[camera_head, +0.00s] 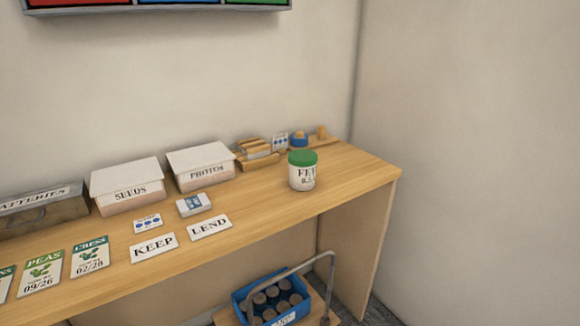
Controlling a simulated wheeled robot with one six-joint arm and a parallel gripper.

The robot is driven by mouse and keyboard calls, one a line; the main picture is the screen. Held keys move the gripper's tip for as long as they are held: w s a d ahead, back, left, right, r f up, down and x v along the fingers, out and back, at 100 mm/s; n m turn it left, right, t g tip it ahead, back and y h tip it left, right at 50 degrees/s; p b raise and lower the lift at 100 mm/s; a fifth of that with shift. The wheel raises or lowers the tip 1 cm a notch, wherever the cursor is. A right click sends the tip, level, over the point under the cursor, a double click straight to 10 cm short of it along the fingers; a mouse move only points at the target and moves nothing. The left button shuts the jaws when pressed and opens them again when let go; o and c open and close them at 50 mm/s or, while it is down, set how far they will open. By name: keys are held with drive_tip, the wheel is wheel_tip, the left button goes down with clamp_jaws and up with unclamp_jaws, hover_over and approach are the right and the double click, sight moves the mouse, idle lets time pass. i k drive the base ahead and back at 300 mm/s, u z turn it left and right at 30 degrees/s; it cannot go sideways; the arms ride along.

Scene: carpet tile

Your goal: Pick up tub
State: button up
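A white tub (302,176) with a green lid and dark lettering, partly readable as "FE", stands upright on the wooden counter (345,184) toward its right end. Clear counter surface lies in front of it and to its right. My gripper is not in view.
White boxes marked SEEDS (128,189) and PHOTOS (201,169) stand along the wall, left of the tub. A wooden holder (257,155) is close behind it. KEEP (153,248) and LEND (210,228) cards lie in front. A blue crate (271,304) sits below the counter's front edge.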

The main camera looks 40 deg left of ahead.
sight(303, 162)
drive_tip(key=u, duration=0.7)
drive_tip(key=i, duration=0.7)
drive_tip(key=u, duration=0.85)
